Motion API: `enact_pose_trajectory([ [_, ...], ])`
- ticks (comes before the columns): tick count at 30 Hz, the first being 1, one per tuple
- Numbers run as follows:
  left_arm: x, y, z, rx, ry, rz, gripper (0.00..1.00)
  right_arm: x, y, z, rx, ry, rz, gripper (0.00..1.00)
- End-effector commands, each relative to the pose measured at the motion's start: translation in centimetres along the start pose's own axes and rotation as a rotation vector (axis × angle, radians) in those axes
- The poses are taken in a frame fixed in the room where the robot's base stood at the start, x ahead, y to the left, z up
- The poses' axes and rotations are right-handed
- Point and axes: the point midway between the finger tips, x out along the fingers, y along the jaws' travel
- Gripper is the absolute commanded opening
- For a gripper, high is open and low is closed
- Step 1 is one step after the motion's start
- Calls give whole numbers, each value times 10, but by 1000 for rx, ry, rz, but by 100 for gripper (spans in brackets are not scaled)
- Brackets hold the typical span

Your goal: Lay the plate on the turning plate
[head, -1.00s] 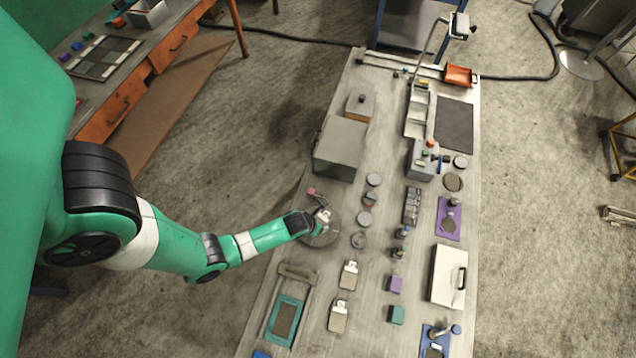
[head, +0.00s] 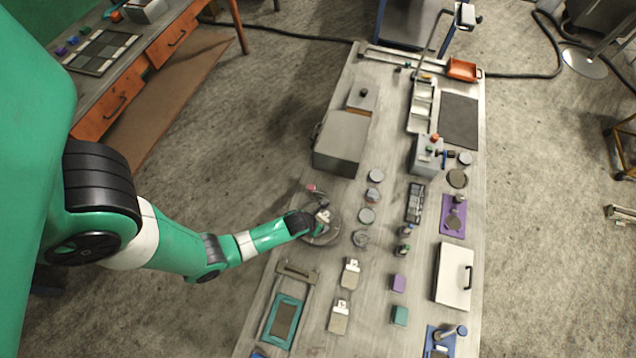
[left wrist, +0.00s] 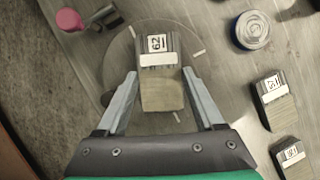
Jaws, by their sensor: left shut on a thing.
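The turning plate (left wrist: 117,55) is a round, see-through disc at the left edge of the bench; in the head view its rim (head: 337,236) shows partly under my left gripper. My left gripper (left wrist: 160,78) is over the disc, shut on a small plate (left wrist: 162,92) with a tan lower part and a white printed label at its far end. In the head view the left gripper (head: 323,217) hides most of this plate. I cannot tell whether the plate touches the disc or is just above it. My right gripper is in neither view.
Two similar labelled plates (head: 350,274) (head: 338,318) lie nearby on the bench. A pink knob (left wrist: 69,20) stands beside the disc. A round blue-rimmed tin (left wrist: 251,30) is right of it. A grey box (head: 342,143) stands behind. The bench surface between these is bare.

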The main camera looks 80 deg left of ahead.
Motion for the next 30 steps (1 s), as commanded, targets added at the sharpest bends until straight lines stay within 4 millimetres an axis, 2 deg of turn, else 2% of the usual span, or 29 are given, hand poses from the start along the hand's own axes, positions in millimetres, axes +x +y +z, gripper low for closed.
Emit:
enact_pose_trajectory([
  [11,7,0,-2,0,-4,-1,0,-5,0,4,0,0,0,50],
  [12,6,0,-1,0,-4,-1,73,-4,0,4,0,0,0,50],
  [17,6,0,-2,0,-2,-1,100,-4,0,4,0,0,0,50],
  [25,4,0,-3,0,1,0,100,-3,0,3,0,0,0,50],
  [30,-22,0,-1,1,-1,-1,100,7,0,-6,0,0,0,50],
])
